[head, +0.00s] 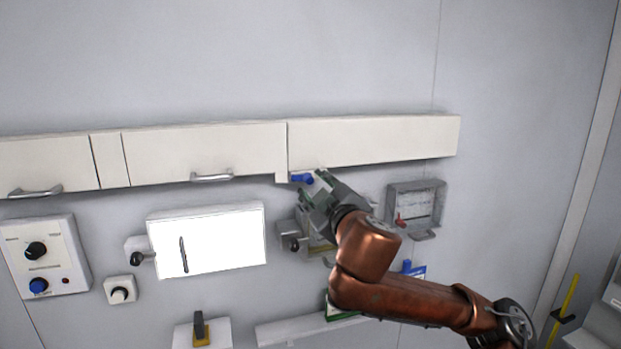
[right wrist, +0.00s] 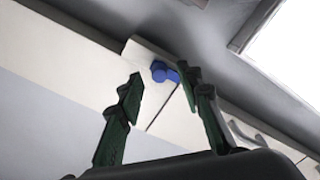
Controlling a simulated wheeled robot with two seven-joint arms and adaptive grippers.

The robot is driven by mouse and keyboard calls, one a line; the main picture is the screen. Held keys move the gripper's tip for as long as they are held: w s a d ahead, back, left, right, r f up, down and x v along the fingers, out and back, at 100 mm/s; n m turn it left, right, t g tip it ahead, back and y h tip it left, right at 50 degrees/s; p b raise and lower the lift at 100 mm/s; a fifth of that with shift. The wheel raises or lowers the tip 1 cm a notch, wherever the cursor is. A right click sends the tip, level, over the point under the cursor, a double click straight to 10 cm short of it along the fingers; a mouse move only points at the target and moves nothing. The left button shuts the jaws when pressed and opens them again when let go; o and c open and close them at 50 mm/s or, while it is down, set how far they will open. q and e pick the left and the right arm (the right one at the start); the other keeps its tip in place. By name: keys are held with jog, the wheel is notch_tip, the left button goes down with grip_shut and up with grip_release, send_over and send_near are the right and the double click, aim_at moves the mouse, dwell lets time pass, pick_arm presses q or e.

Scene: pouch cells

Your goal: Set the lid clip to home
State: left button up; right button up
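A small blue clip (head: 302,178), which I take to be the lid clip, sits at the lower edge of the white wall cabinet, by the seam between two panels. In the right wrist view the blue clip (right wrist: 163,72) shows between and beyond the fingertips, closer to the right-hand finger. My right gripper (head: 316,186) is just below and right of it, its fingers (right wrist: 160,84) apart and nothing between them; whether a finger touches the clip I cannot tell. My left gripper is out of view.
Below the cabinet (head: 375,142) are a bright white panel (head: 225,240), a knob box (head: 45,255) at left, and a grey box with a red lever (head: 415,207) at right. Another device is partly hidden behind my right gripper. The wall above is clear.

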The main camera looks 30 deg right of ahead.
aim_at(303, 180)
jog(key=shift+x, duration=1.25)
jog(key=shift+r, duration=0.1)
jog(key=shift+c, duration=0.5)
grip_shut()
jog(key=shift+p, duration=0.3)
